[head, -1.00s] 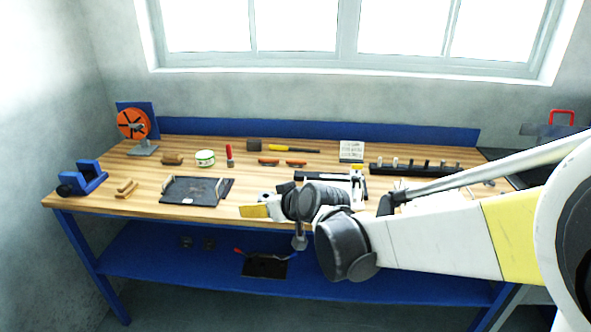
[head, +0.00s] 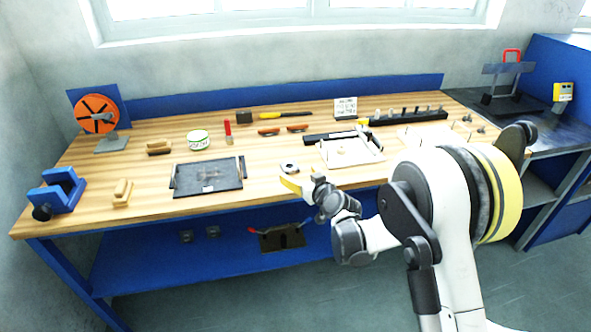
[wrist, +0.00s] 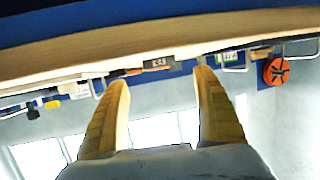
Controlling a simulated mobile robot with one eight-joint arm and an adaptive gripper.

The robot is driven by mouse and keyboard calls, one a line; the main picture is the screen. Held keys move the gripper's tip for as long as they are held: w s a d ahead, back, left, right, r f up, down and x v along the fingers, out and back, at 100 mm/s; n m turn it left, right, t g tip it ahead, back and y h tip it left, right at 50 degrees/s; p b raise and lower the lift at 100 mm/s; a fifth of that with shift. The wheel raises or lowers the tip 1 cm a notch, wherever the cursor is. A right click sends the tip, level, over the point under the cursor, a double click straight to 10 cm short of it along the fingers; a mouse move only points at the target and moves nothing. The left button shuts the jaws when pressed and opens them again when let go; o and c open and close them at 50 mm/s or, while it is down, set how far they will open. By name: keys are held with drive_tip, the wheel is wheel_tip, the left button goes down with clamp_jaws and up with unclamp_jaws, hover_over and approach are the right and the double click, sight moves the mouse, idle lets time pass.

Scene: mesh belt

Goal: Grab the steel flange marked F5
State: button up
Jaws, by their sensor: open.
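My gripper (head: 292,184) is at the front edge of the wooden bench, its yellow fingers pointing left in the head view. In the wrist view my gripper (wrist: 162,80) has its two fingers spread with nothing between them. A small round metal part (head: 289,167) lies on the bench just beyond the fingers, apart from them; it looks like a flange. Another small round piece (head: 341,150) sits in the white tray (head: 372,158). No F5 mark can be read in either view, so I cannot tell which piece is F5.
A dark plate with handles (head: 207,177) lies left of the gripper. Behind are a white-green tin (head: 198,139) and a black rack (head: 408,118) with several pegs. The bench's front edge (head: 240,197) runs close by my gripper.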

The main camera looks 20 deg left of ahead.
sight(288, 165)
drive_tip(key=b+x, duration=0.2)
drive_tip(key=x, duration=0.4)
drive_tip(key=shift+w+a+f, duration=0.2)
drive_tip(key=shift+w, duration=0.1)
drive_tip(key=shift+w+a+b, duration=0.35)
drive_tip(key=c, duration=1.6)
